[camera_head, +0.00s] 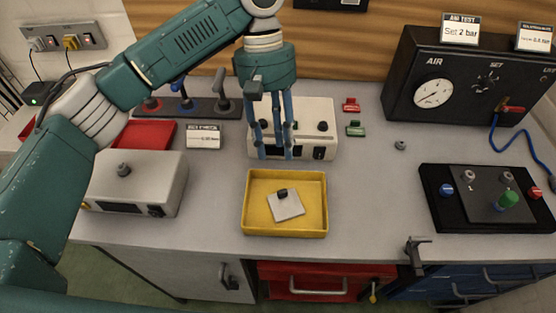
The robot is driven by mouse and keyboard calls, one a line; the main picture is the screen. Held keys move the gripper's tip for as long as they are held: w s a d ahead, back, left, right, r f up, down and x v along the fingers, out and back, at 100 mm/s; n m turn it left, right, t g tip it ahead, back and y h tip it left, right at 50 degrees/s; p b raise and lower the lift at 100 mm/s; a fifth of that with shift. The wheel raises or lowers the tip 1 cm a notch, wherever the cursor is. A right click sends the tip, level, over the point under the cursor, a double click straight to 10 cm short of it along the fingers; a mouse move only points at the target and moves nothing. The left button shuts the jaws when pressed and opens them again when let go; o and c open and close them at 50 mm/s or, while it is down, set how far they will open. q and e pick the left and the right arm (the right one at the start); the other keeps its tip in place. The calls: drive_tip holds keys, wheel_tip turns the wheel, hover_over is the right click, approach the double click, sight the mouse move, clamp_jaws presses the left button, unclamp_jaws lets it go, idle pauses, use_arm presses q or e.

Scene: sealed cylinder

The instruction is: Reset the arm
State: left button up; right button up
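My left arm, teal with pale joint rings, comes in from the left and bends over the back of the bench. My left gripper (274,155) points down with its blue fingers spread apart, open, and nothing shows held between them. It hangs in front of a white box with dark knobs (318,110), hiding part of it; I cannot tell if it touches the box. My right gripper is not in view.
A yellow tray (285,232) holds a small plate with a dark knob. A grey box (152,178) stands left, a black fixture (440,215) right, and a black AIR gauge panel (450,62) back right. A dark clamp (416,250) sits at the front edge.

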use_arm(q)
drive_tip(key=shift+w+r, duration=0.1)
drive_tip(key=shift+r, duration=0.3)
